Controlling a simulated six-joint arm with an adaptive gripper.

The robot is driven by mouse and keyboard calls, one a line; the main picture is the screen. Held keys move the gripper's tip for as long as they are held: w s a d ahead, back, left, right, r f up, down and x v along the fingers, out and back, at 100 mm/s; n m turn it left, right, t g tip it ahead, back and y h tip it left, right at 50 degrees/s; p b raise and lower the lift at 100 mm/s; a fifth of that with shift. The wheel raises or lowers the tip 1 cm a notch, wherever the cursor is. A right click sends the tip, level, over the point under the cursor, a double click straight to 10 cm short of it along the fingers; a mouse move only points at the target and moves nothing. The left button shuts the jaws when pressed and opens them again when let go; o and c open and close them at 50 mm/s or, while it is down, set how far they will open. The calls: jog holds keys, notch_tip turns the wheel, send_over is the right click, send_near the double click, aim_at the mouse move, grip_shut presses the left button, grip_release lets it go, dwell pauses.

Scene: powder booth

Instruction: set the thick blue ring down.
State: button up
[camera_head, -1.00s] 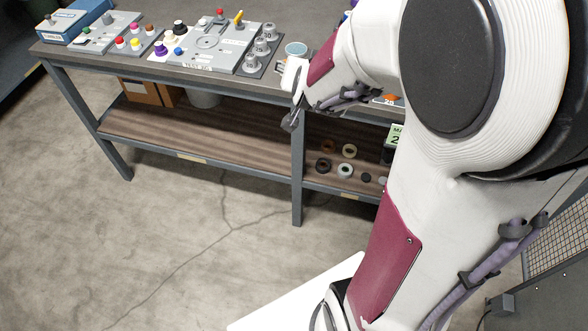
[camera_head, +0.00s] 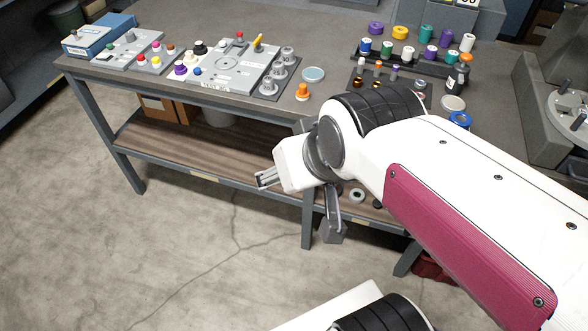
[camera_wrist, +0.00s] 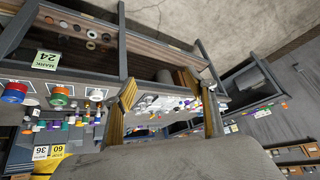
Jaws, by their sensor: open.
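A thick blue ring (camera_head: 460,120) lies on the right part of the bench top in the head view, just beyond my arm. It is apart from my gripper. My gripper (camera_head: 298,206) is in front of the bench's near edge, with its two fingers spread wide and nothing between them. In the wrist view the open fingers (camera_wrist: 168,100) frame a distant part of the bench.
The bench top (camera_head: 335,75) holds a grey fixture plate (camera_head: 225,72), an orange piece (camera_head: 303,92), a pale round dish (camera_head: 313,74) and a rack of coloured spools (camera_head: 415,60). A lower shelf (camera_head: 235,160) runs beneath. The floor (camera_head: 190,250) in front is clear.

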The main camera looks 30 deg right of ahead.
jog(key=shift+n+g, duration=0.5)
jog(key=s, duration=0.5)
jog(key=shift+s, duration=0.25)
dwell(0.6)
